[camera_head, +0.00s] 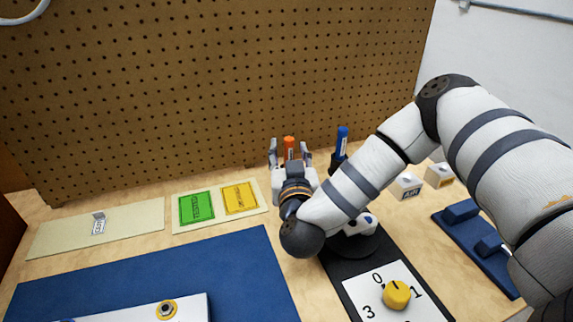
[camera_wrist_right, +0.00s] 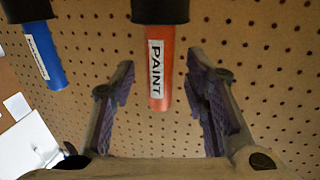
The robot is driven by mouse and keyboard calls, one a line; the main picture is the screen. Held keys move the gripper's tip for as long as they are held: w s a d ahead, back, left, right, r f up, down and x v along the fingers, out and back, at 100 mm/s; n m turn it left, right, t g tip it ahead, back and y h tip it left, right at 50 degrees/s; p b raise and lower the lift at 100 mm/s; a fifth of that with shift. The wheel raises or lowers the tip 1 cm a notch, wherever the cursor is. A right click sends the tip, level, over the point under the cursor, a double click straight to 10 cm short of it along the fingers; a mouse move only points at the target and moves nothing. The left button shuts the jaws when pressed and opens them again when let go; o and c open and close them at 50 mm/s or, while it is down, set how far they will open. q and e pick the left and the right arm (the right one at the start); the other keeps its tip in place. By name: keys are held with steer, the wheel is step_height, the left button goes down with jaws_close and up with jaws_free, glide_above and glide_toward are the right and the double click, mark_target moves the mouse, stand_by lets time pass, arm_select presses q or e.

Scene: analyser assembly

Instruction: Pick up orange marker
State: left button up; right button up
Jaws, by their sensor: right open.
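The orange marker (camera_head: 289,146) stands upright at the back of the table, in front of the pegboard. In the right wrist view the orange marker (camera_wrist_right: 160,68) carries a white PAINT label, and a black part covers its upper end there. My right gripper (camera_head: 289,150) is open, with one finger on each side of the marker. In the right wrist view its fingers (camera_wrist_right: 160,85) are spread wide, with gaps to the marker on both sides. The marker's lower part is hidden behind the gripper in the head view. My left gripper is not in view.
A blue marker (camera_head: 342,140) stands just right of my right gripper; it also shows in the right wrist view (camera_wrist_right: 42,55). The pegboard (camera_head: 200,80) rises behind. Green (camera_head: 196,207) and yellow (camera_head: 240,198) cards lie left. A yellow knob (camera_head: 396,295) and blue mat (camera_head: 170,275) are nearer.

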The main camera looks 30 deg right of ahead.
steer(key=shift+w+d, duration=0.25)
steer(key=shift+w, duration=0.15)
jaws_close()
steer(key=shift+r, duration=0.15)
